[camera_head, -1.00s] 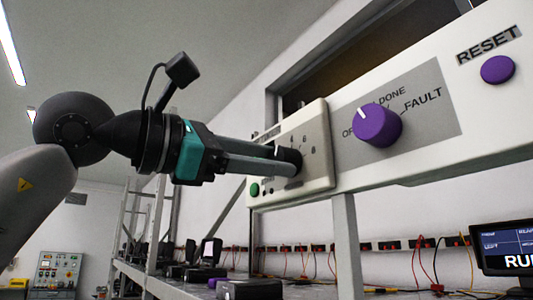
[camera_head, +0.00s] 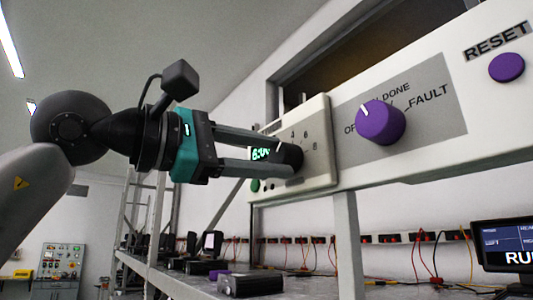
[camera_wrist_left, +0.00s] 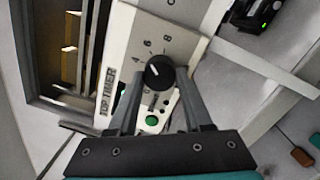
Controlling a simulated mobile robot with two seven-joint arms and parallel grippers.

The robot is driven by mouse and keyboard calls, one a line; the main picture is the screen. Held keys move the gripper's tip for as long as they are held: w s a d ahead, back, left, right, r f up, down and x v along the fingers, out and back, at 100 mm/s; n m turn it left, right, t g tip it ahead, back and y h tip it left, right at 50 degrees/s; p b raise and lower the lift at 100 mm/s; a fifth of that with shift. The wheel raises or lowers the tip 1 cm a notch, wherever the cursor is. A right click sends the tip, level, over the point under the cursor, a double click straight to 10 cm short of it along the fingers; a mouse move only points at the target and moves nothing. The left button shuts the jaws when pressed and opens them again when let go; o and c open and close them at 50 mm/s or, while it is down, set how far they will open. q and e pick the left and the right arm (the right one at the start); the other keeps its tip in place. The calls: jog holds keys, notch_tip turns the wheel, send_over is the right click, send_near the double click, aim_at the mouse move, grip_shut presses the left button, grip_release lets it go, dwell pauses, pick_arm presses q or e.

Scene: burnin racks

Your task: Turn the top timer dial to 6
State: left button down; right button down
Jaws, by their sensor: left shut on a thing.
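The top timer dial (camera_head: 291,157) is a black round knob on a cream panel with numbers around it. In the left wrist view the dial (camera_wrist_left: 159,72) has a white pointer line slanting to the upper left; I cannot tell exactly which mark it meets. My left gripper (camera_head: 284,157) has its two grey fingers on either side of the dial, shut on it. In the wrist view the gripper (camera_wrist_left: 160,82) shows one finger each side of the dial. A green display (camera_head: 262,153), partly hidden by the upper finger, starts with a 6. My right gripper is not in view.
A purple selector knob (camera_head: 381,122) and a purple RESET button (camera_head: 506,67) stick out from the panel to the right. A green button (camera_wrist_left: 152,120) is just below the dial. A shelf with devices and cables runs below.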

pick_arm(q)
jog(key=shift+c, duration=1.6)
grip_release()
jog(key=r+b+v, duration=0.1)
jog(key=b+v, duration=0.3)
jog(key=v, duration=1.1)
jog(key=shift+a+f, duration=0.15)
jog(key=shift+f, duration=0.25)
jog(key=shift+s, duration=0.1)
